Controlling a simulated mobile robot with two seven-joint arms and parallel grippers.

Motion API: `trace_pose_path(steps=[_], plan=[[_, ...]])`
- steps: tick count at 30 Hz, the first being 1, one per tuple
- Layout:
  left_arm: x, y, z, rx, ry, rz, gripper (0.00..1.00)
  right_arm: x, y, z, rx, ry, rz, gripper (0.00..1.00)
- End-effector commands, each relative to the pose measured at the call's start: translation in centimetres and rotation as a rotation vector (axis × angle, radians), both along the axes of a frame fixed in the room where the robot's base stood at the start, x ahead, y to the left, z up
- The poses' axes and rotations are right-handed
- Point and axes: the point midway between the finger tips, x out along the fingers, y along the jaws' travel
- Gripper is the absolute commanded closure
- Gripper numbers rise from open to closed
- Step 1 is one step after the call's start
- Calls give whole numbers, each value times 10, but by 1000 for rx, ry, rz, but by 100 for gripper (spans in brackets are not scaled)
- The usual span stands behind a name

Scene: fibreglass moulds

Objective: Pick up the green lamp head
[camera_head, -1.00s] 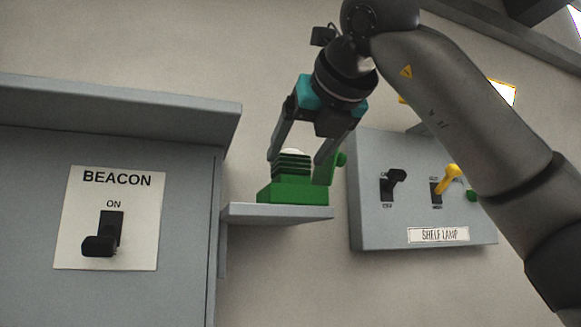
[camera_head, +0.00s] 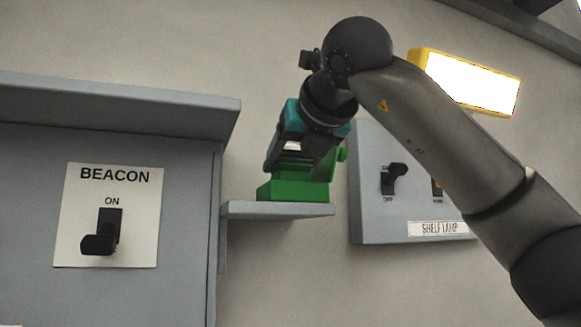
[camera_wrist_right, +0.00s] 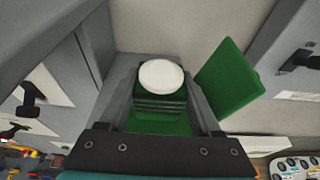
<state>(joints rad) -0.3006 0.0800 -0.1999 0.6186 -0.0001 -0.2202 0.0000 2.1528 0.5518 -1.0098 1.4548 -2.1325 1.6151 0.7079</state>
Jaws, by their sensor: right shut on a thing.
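The green lamp head (camera_head: 289,165) stands upright on a green base block (camera_head: 293,191) on the small grey shelf (camera_head: 275,210). My right gripper (camera_head: 291,158) reaches down over the lamp head and is shut on it, hiding much of its ribbed sides. In the right wrist view, the lamp head's round white top (camera_wrist_right: 161,76) and dark green ribs (camera_wrist_right: 160,104) sit between the two fingers. A flat green plate (camera_wrist_right: 228,78) stands beside the right finger there. My left gripper is not in view.
A grey cabinet with a BEACON switch (camera_head: 103,233) stands close on the left. A grey SHELF LAMP switch box (camera_head: 372,220) is on the wall to the right. A lit yellow-framed lamp (camera_head: 465,83) is above, behind my right arm.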

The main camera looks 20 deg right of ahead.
Motion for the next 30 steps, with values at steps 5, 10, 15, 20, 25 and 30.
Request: trace_pose_path(steps=[5, 10, 15, 20, 25, 30], plan=[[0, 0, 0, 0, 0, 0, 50, 0, 0, 1, 0, -1, 0, 86], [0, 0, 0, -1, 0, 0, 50, 0, 0, 1, 0, -3, 0, 100], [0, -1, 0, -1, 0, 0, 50, -1, 0, 1, 0, -2, 0, 100], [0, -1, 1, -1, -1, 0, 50, -1, 0, 5, 1, -3, 1, 100], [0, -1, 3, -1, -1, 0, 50, -1, 0, 19, 1, -3, 1, 100], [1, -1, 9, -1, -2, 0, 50, -1, 1, 44, 3, -3, 0, 100]])
